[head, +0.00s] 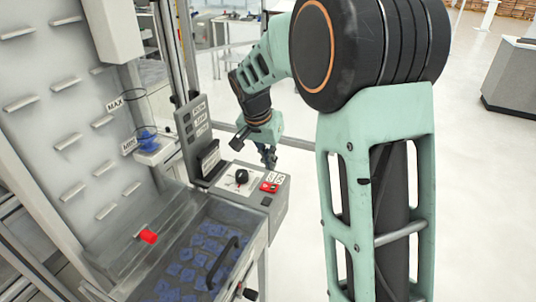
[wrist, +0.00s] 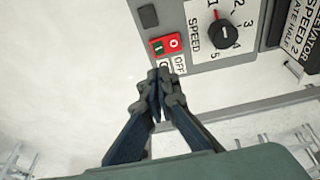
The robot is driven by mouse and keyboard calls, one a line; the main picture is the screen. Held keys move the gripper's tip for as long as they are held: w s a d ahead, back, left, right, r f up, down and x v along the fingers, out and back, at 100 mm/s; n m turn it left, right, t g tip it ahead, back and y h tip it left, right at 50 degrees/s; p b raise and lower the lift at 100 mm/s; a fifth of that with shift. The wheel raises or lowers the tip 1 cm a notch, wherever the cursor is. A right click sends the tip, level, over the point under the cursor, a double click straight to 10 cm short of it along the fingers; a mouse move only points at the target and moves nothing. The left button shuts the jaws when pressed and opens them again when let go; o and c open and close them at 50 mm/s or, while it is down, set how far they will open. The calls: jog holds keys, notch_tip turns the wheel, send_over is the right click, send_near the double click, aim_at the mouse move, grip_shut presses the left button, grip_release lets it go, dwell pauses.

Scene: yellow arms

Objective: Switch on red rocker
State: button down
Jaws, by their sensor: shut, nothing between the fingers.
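The red rocker (head: 269,187) sits on the top of a grey control box, near its right edge, in the head view. In the wrist view the rocker (wrist: 166,45) shows a half marked I on the left and a half marked O on the right. My gripper (head: 269,161) is above and behind the box in the head view. In the wrist view my gripper (wrist: 160,76) is shut and empty. Its tips appear just below the rocker and cover part of the ON/OFF label. I cannot tell whether they touch the panel.
A black speed knob (wrist: 223,34) stands up beside the rocker, and it also shows in the head view (head: 241,176). A hopper of blue parts (head: 205,250) with a dark handle lies in front of the box. A metal frame post (head: 181,50) rises to the left of my arm.

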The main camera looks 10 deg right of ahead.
aim_at(275, 187)
jog(key=x, duration=0.6)
jog(key=shift+s+f+p, duration=0.3)
jog(key=shift+f, duration=0.8)
jog(key=shift+s+d+f+b, duration=0.2)
jog(key=shift+f+b, duration=0.4)
jog(key=shift+b, duration=0.5)
jog(key=shift+r, duration=0.2)
jog(key=shift+w+a, duration=0.1)
jog(key=shift+w+a+r, duration=0.3)
jog(key=shift+w+a, duration=0.05)
jog(key=shift+a, duration=0.2)
jog(key=shift+r+p, duration=0.1)
jog(key=shift+p, duration=0.25)
